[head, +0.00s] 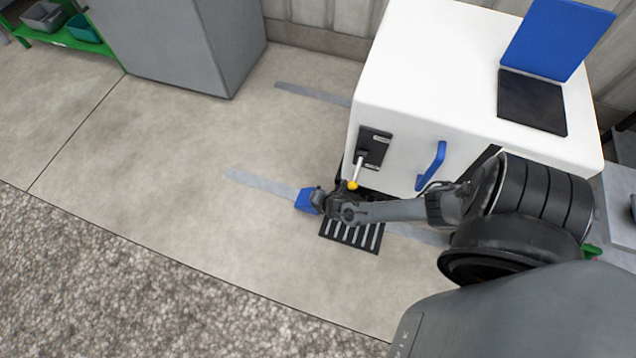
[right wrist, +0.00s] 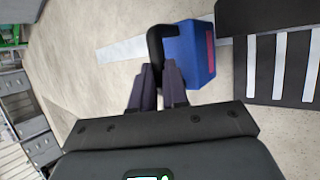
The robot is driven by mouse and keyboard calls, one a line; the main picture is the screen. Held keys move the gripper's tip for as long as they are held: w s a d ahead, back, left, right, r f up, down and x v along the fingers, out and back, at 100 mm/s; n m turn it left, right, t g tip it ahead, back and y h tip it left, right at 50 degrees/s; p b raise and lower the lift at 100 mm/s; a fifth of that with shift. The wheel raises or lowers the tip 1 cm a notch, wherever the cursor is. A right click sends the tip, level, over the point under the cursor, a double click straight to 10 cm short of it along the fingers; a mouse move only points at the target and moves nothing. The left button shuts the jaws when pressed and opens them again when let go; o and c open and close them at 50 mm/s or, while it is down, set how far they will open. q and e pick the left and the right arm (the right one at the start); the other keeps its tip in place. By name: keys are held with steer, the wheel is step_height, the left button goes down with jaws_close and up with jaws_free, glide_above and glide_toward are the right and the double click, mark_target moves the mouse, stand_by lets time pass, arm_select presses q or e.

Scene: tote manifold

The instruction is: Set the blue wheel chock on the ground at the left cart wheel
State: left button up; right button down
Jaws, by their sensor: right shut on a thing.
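The blue wheel chock (head: 306,201) is near the lower left corner of the white cart-like box (head: 430,70), over a grey floor strip. My right gripper (head: 320,201) is shut on it. In the right wrist view the fingers (right wrist: 158,88) close on the black handle (right wrist: 155,42) of the blue chock (right wrist: 197,58), which has a red patch on one side. I cannot tell whether the chock touches the ground. No cart wheel can be made out clearly; my arm hides part of the box's lower edge. My left gripper is not in view.
A black slotted grate (head: 350,236) lies on the floor beside the chock. The box has a lever with a yellow knob (head: 352,185) and a blue handle (head: 431,165). A grey cabinet (head: 180,45) stands at the back left. The floor left of the chock is clear.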

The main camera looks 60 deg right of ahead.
mark_target(303, 203)
steer(key=shift+d+f, duration=0.15)
steer(key=shift+d, duration=0.1)
step_height(303, 203, down, 4)
steer(key=b, duration=0.4)
steer(key=shift+s, duration=0.1)
steer(key=c, duration=1.1)
jaws_free()
